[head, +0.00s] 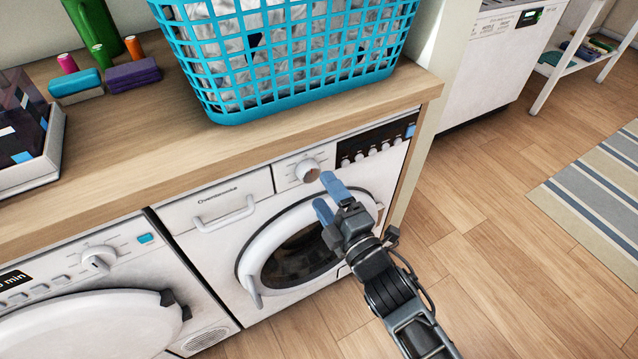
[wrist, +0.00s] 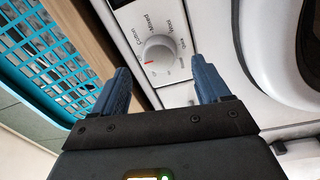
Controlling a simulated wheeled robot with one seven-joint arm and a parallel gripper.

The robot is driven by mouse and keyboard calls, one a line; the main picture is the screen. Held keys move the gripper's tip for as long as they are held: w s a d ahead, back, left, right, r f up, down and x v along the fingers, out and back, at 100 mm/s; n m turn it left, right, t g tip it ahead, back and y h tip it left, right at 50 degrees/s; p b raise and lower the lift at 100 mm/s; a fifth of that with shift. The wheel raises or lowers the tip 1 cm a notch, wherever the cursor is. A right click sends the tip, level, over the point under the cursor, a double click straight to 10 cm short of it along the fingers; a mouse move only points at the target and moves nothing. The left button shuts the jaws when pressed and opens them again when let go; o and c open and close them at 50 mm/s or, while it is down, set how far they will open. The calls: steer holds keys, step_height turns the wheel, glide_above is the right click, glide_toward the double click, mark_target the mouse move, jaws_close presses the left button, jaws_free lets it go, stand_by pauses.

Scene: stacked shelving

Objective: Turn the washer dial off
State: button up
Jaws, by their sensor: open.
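The washer (head: 235,262) with a round door stands under the wooden counter. Its dial (head: 307,171) is a white round knob on the panel, right of the drawer handle. In the wrist view the dial (wrist: 158,56) shows a red mark on its left side and printed labels around its upper and right side. My gripper (head: 325,194) has blue fingers, spread apart and empty, just in front of and slightly below the dial. In the wrist view my gripper (wrist: 162,75) points at the dial, which lies between and beyond the fingertips. I cannot tell whether a fingertip touches it.
A blue laundry basket (head: 240,112) stands on the counter (head: 125,150) above the washer. A second machine with its own white knob (head: 99,258) is at left. The washer door's rim (head: 252,290) bulges forward below the dial.

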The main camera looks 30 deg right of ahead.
steer(key=shift+s+f, duration=0.15)
steer(key=shift+s, duration=1.6)
steer(key=shift+s, duration=0.1)
steer(key=s+a+r+m+g, duration=0.15)
steer(key=s+m, duration=0.55)
steer(key=s, duration=1)
steer(key=s+r+m+g, duration=0.1)
steer(key=s+r+m, duration=0.3)
steer(key=s, duration=0.3)
steer(key=s+d+r+m+g+p, duration=0.1)
steer(key=s+r+m, duration=0.4)
steer(key=s, duration=0.3)
steer(key=shift+d+r, duration=0.2)
steer(key=shift+r, duration=0.55)
steer(key=shift+g, duration=0.25)
